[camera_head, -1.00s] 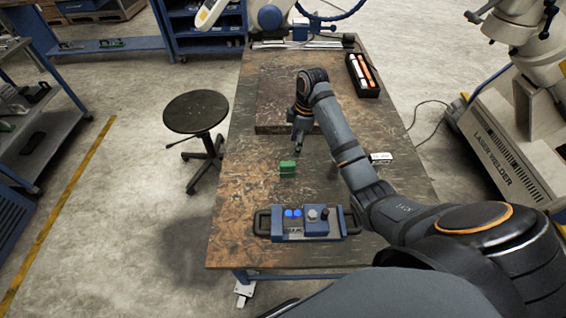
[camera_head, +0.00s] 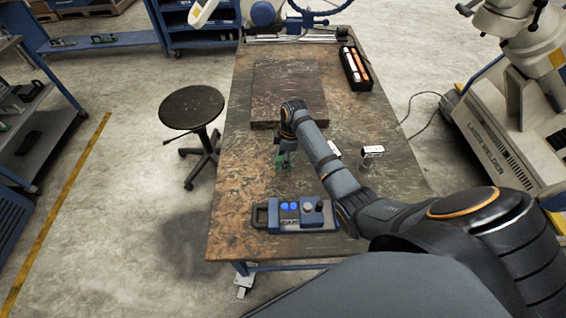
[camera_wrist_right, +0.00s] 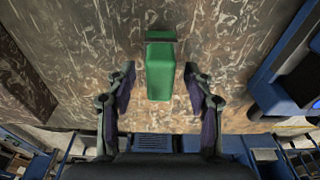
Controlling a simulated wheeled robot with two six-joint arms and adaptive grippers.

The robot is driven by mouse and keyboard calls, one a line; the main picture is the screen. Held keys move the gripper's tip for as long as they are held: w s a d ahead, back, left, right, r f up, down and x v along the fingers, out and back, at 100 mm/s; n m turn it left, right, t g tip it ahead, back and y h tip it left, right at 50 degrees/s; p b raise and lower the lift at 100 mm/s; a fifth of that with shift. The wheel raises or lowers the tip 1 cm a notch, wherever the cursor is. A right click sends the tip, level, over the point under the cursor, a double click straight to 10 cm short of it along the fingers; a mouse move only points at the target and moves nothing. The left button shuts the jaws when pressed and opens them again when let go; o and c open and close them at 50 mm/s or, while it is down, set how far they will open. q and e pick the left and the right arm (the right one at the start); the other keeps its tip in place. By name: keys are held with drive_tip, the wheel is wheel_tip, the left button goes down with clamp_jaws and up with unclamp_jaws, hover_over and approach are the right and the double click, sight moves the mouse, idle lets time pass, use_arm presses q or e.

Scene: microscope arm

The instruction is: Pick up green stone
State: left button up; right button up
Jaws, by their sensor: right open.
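The green stone (camera_head: 281,162) is a small green block on the worn brown table (camera_head: 235,205), partly hidden behind my right gripper in the head view. In the right wrist view the green stone (camera_wrist_right: 160,72) lies ahead of the jaws, centred between them, with a dark strip at its far end. My right gripper (camera_wrist_right: 160,84) is open, with one finger on each side of the stone and a visible gap to both. In the head view my right gripper (camera_head: 284,157) points down at the stone. My left gripper is not in view.
A blue control box (camera_head: 300,214) with buttons and handles stands near the table's front edge. A dark flat plate (camera_head: 290,85) lies behind the gripper. A black tray (camera_head: 355,70) of sticks is at the back right. A small white-topped item (camera_head: 372,152) stands right of my arm.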

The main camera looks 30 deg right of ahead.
clamp_jaws()
drive_tip(key=shift+r, duration=0.15)
drive_tip(key=shift+r, duration=0.25)
drive_tip(key=r, duration=0.2)
drive_tip(key=r+b, duration=0.1)
drive_tip(key=shift+s+d, duration=0.1)
drive_tip(key=shift+s, duration=0.15)
drive_tip(key=s+r, duration=0.9)
drive_tip(key=s, duration=0.4)
drive_tip(key=shift+s+r, duration=0.15)
drive_tip(key=shift+s, duration=0.1)
